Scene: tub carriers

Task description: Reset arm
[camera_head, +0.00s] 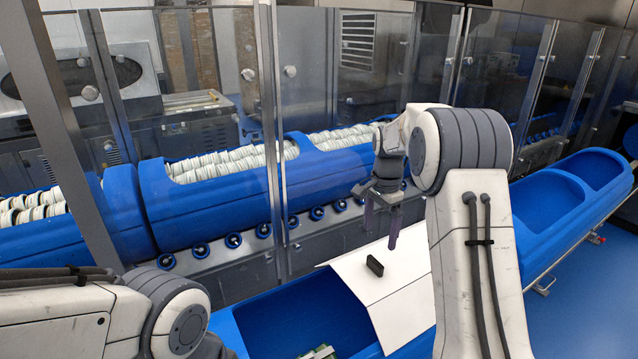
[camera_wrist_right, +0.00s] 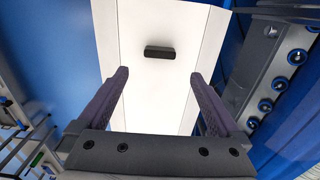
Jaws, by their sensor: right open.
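My right gripper (camera_head: 381,222) hangs in the middle of the head view, above a white board (camera_head: 408,312), with its fingers pointing down. In the right wrist view the two dark fingers (camera_wrist_right: 160,105) are spread wide with nothing between them. A small black block (camera_head: 375,266) lies on the white board, apart from the fingers; it also shows in the right wrist view (camera_wrist_right: 160,52). My left arm comes in at the lower left of the head view. Its gripper is out of the picture.
The board lies across an open blue tub (camera_head: 300,310) in front of me. Blue carriers (camera_head: 215,200) filled with white stacked items stand on a roller conveyor behind glass panels and metal posts. An empty blue tub (camera_head: 560,205) stands at the right, beside open blue floor.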

